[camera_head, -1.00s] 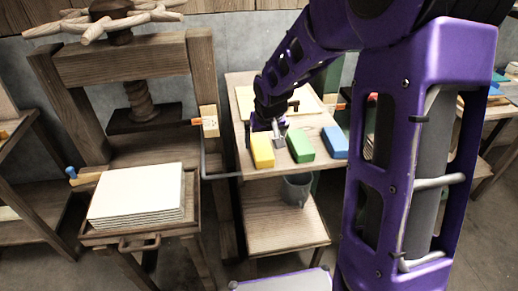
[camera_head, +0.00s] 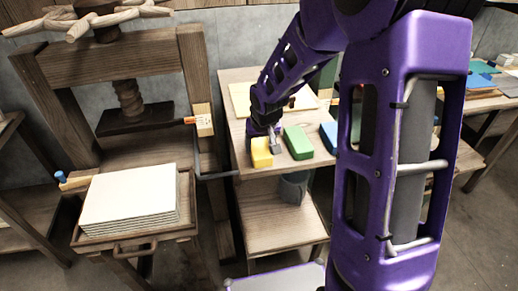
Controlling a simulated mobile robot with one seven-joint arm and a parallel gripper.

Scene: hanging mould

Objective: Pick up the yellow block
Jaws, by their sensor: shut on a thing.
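The yellow block (camera_head: 261,153) is at the front left of the small wooden table (camera_head: 237,133), near its front edge. My gripper (camera_head: 264,137) is at the block's far end, reaching down from my purple arm, and is shut on it. The fingertips are small in view and partly hidden. I cannot tell whether the block is resting on the table or slightly raised.
A green block (camera_head: 298,143) lies just right of the yellow one, with a blue block (camera_head: 328,136) beyond it, partly behind my arm. A grey bucket (camera_head: 293,188) is below the table. A wooden press (camera_head: 120,70) and a paper stack (camera_head: 130,200) stand left.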

